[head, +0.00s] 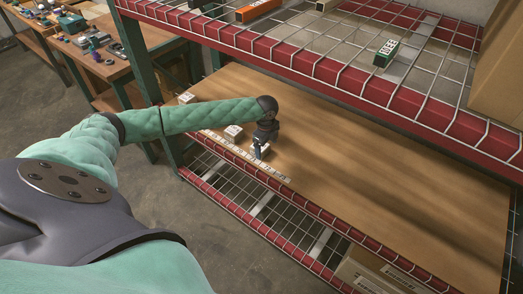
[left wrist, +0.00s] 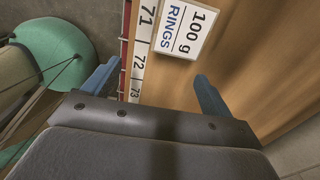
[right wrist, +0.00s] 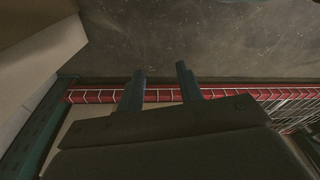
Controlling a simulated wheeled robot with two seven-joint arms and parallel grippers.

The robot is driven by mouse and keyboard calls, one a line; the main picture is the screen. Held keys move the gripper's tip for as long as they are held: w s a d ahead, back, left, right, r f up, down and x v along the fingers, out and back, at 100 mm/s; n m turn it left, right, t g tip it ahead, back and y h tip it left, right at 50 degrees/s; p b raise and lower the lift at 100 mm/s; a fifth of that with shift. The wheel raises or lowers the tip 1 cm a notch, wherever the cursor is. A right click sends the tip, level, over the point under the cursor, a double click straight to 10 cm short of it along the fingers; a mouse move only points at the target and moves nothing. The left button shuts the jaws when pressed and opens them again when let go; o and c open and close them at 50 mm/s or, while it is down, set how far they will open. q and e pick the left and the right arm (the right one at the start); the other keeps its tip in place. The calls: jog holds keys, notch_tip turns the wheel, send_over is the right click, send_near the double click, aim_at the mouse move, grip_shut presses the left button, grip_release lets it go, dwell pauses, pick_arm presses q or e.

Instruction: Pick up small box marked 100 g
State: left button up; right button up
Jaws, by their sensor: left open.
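A small white box marked "100 g RINGS" (left wrist: 185,27) lies on the wooden shelf board in the left wrist view, near the number strip. My left gripper (left wrist: 157,70) is open, with its blue fingers apart. The box is ahead of the fingertips, and nothing is between them. In the head view my left gripper (head: 262,145) points down over the shelf's front edge. A white patch shows just under it, partly hidden; I cannot read it. My right gripper (right wrist: 160,70) shows only in its wrist view, fingers apart and empty, near a red shelf rail.
White boxes (head: 233,132) and (head: 186,97) stand left along the wooden shelf (head: 350,185). A numbered strip (head: 250,158) runs along its front edge. A wire shelf with a red rail (head: 330,68) hangs above, carrying a green box (head: 386,53). The shelf's right part is clear.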

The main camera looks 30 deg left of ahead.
pick_arm(q)
jog(key=a, duration=0.1)
jog(key=w+a+r, duration=0.1)
jog(key=a, duration=0.1)
jog(key=a+r, duration=0.1)
jog(key=a, duration=0.1)
jog(key=shift+w+r, duration=0.2)
jog(key=shift+w, duration=0.1)
jog(key=shift+a, duration=0.1)
jog(key=shift+f+p, duration=0.4)
jog(key=shift+f, duration=0.7)
jog(key=shift+w+f, duration=0.1)
jog(key=shift+f, duration=0.1)
jog(key=f+p, duration=0.2)
jog(key=f, duration=0.1)
jog(key=shift+w+f+p, duration=0.2)
jog(key=shift+f+p, duration=0.05)
jog(key=shift+p, duration=0.1)
jog(key=shift+f, duration=0.8)
jog(key=c, duration=1.1)
pick_arm(e)
jog(key=s+d+f, duration=0.4)
jog(key=s+f, duration=0.1)
jog(key=f, duration=0.2)
jog(key=shift+f, duration=0.25)
